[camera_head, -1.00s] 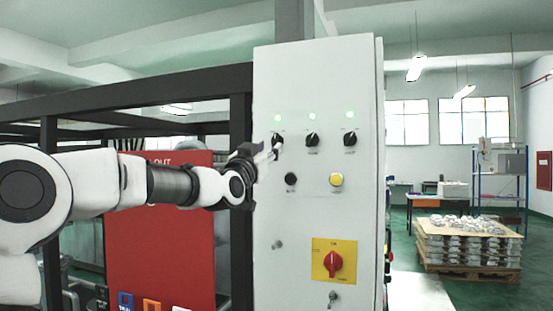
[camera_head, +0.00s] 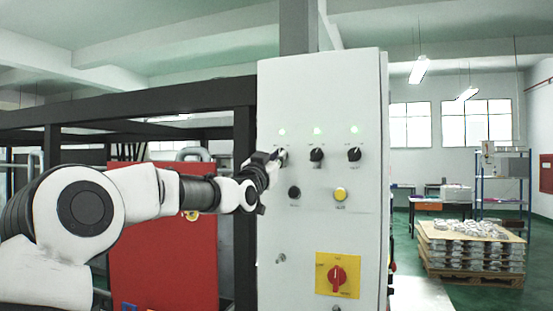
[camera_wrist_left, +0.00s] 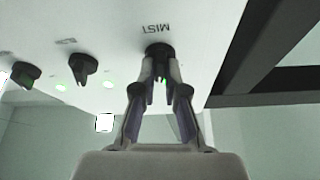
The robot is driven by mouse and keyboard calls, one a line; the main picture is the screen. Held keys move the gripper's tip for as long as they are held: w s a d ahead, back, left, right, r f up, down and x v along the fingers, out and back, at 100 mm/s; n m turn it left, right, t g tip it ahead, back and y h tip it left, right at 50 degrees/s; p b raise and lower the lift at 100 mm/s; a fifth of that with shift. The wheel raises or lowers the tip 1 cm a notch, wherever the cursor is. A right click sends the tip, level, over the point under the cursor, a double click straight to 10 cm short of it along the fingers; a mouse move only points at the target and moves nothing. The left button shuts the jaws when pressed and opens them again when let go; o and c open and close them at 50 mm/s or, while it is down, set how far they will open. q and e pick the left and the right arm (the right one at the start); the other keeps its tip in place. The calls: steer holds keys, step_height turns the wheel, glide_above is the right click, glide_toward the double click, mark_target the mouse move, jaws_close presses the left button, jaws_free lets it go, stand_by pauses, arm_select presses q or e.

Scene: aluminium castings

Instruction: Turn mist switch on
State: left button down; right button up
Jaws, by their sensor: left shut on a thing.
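The mist switch is the black knob (camera_wrist_left: 159,50) with the label MIST, which shows upside down in the left wrist view. In the head view it is the leftmost knob (camera_head: 283,154) of the upper row on the white control panel (camera_head: 280,225), partly hidden by my gripper. My left gripper (camera_wrist_left: 160,72) is shut on this knob, one finger on each side. In the head view the gripper (camera_head: 276,159) reaches the panel from the left. The fingers hide most of the knob's handle, so I cannot tell which way it points. My right gripper is not in view.
Two similar black knobs (camera_head: 317,155) (camera_head: 354,154) sit to the right under lit green lamps (camera_head: 317,131). Below are a black button (camera_head: 294,193), a yellow button (camera_head: 340,195) and a red rotary switch (camera_head: 337,275). A dark frame post (camera_head: 245,230) stands left of the panel.

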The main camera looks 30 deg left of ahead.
arm_select(q)
steer(key=m+h, duration=0.1)
steer(key=m, duration=0.2)
steer(key=m+h, duration=0.2)
steer(key=shift+a+m+p, duration=0.1)
steer(key=shift+m+p, duration=0.3)
steer(key=c, duration=1.2)
jaws_free()
step_height(320, 180, up, 10)
steer(key=shift+f, duration=0.1)
